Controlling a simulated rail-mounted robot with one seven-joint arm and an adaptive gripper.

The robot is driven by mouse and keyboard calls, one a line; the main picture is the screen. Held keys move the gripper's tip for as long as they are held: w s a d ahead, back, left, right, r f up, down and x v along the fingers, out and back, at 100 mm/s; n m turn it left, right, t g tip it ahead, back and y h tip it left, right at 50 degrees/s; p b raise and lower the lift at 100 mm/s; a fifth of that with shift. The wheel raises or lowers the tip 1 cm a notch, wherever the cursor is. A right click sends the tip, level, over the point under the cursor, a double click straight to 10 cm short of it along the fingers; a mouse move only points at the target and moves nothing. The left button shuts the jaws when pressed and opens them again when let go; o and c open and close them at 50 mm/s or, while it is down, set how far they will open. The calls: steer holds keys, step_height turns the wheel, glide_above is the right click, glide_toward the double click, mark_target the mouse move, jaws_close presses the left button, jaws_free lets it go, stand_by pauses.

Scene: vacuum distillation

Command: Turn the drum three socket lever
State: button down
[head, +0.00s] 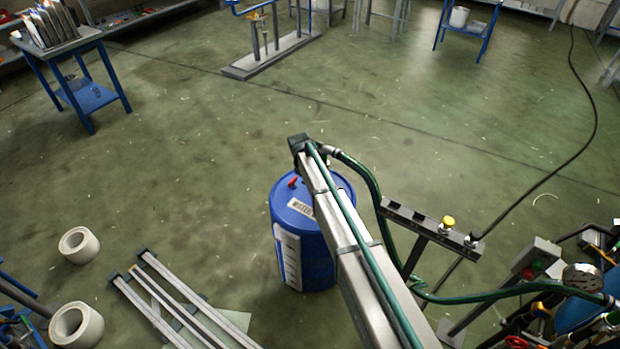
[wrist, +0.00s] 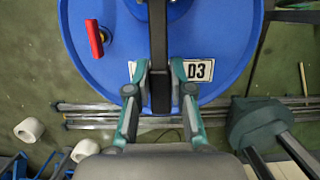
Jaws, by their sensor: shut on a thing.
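The blue drum (wrist: 230,55) fills the top of the wrist view, with a red handle (wrist: 95,38) on its upper left and a white label ending in 03 (wrist: 198,70). A dark straight bar, the lever (wrist: 159,35), runs from the drum's middle towards my gripper (wrist: 159,78). My gripper's teal fingers are shut on the lever, one on each side, above the drum's near edge. The drum also stands upright in the head view (head: 305,255), its red handle showing. My gripper cannot be made out in the head view, where a long silver boom (head: 350,262) covers part of the drum.
A green hose (head: 365,175) runs right of the drum, near a post-mounted rack (head: 425,222) and a gauge (head: 582,277). Metal rails (head: 180,295) and white rolls (head: 78,245) lie to the left. The floor behind the drum is clear.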

steer(key=c, duration=1)
jaws_free()
steer(key=shift+r, duration=0.1)
steer(key=v, duration=1.2)
